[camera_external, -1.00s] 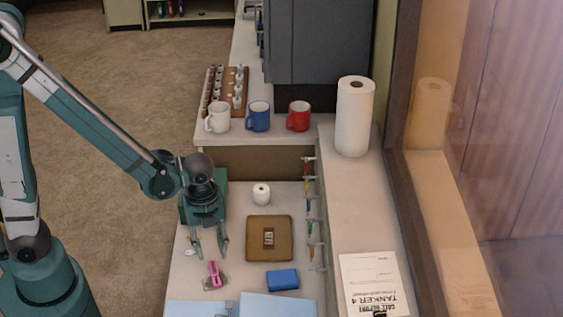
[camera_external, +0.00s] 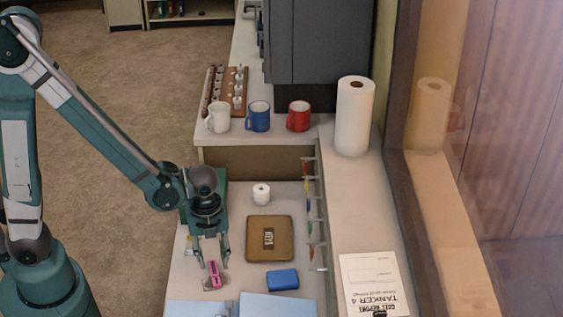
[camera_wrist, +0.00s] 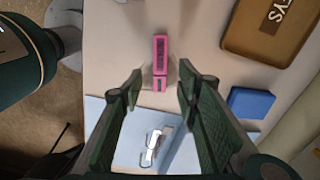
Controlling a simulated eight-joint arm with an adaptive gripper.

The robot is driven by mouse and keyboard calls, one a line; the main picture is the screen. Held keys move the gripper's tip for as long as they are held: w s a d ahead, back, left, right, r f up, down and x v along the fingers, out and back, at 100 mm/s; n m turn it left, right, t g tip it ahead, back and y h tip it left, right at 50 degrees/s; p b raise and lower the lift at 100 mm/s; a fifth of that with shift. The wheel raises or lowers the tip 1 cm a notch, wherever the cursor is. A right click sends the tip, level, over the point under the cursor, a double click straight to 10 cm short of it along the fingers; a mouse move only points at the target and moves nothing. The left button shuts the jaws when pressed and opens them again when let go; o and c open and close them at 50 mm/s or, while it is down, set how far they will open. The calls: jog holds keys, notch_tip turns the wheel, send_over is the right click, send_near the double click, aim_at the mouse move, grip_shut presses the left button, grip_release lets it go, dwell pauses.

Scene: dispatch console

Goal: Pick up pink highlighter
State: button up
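The pink highlighter (camera_external: 214,274) lies on the light counter near its left edge, in front of the brown key box. It also shows in the wrist view (camera_wrist: 160,62), pink with a dark label, ahead of and between the fingers. My gripper (camera_external: 214,266) is open and empty, its fingers pointing down just above the highlighter in the external view. In the wrist view my gripper (camera_wrist: 155,85) has its two green fingers spread apart with the highlighter in line with the gap. I cannot tell the exact height between fingertips and highlighter.
A brown box marked KEYS (camera_external: 269,238) and a blue block (camera_external: 282,280) lie to the right. A white roll (camera_external: 261,194) stands behind. Pale blue folders (camera_external: 280,305) lie in front, with a metal clip (camera_wrist: 152,147). Mugs and a paper towel roll (camera_external: 354,117) stand farther back.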

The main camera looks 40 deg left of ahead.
aim_at(214, 273)
jog(key=shift+f, duration=0.15)
jog(key=shift+w+a+f+b, duration=0.1)
jog(key=shift+f+b, duration=0.85)
jog(key=shift+f, duration=1.6)
jog(key=c, duration=0.7)
